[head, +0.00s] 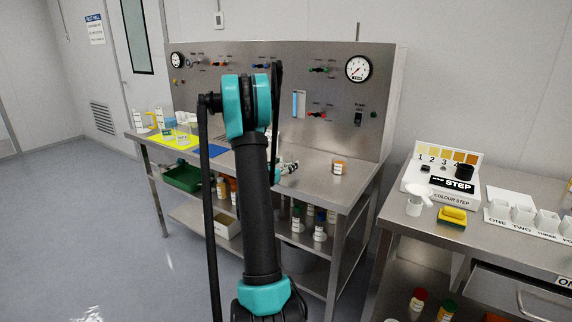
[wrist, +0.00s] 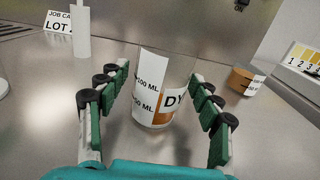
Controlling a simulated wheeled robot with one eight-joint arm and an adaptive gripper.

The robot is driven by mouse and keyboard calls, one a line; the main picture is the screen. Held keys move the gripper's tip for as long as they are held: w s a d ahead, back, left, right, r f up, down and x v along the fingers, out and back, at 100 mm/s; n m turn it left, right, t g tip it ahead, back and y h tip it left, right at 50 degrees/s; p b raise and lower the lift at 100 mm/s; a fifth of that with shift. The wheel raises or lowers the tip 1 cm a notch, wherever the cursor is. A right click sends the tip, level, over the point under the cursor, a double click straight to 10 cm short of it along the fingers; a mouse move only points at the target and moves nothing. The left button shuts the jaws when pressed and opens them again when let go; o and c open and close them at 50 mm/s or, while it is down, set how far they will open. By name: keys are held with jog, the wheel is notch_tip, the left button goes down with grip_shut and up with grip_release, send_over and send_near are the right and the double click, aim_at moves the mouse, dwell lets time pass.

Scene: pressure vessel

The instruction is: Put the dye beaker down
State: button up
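The dye beaker (wrist: 152,88) is clear, with white labels reading "ML" and "DY" and some orange liquid low inside. In the wrist view it stands upright, its base apparently on the steel bench (wrist: 160,160). My gripper (wrist: 161,75) has its two green-padded fingers on either side of it, spread apart, with a narrow gap showing at the left; contact at the right is hard to judge. In the head view my gripper (head: 287,168) is low over the bench, and my arm hides most of the beaker there.
A small amber cup (wrist: 240,80) stands to the right of the beaker. A lot card (wrist: 58,22) and a white post-like thing (wrist: 82,30) are behind left. The head view shows a yellow mat (head: 160,142) with glassware, a blue mat (head: 211,153) and the gauge panel (head: 330,90) behind.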

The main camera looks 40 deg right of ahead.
jog(key=shift+a+r, duration=0.1)
jog(key=shift+r, duration=0.05)
jog(key=s+a+f+m+g+y, duration=0.1)
jog(key=s+a+f+m+y, duration=0.3)
jog(key=a, duration=1)
jog(key=s+a+f+m+g+y, duration=0.1)
jog(key=s+a+f+m+y, duration=0.2)
jog(key=s+a+m+y, duration=0.4)
jog(key=s+a+f+m+y, duration=0.4)
jog(key=s+a+m, duration=0.7)
jog(key=s+a, duration=0.6)
jog(key=a+y, duration=0.1)
jog(key=a, duration=0.4)
jog(key=shift+s+f+m+g+y, duration=0.2)
jog(key=shift+f+m+g+y, duration=0.1)
jog(key=shift+g, duration=0.1)
jog(key=shift+a, duration=0.1)
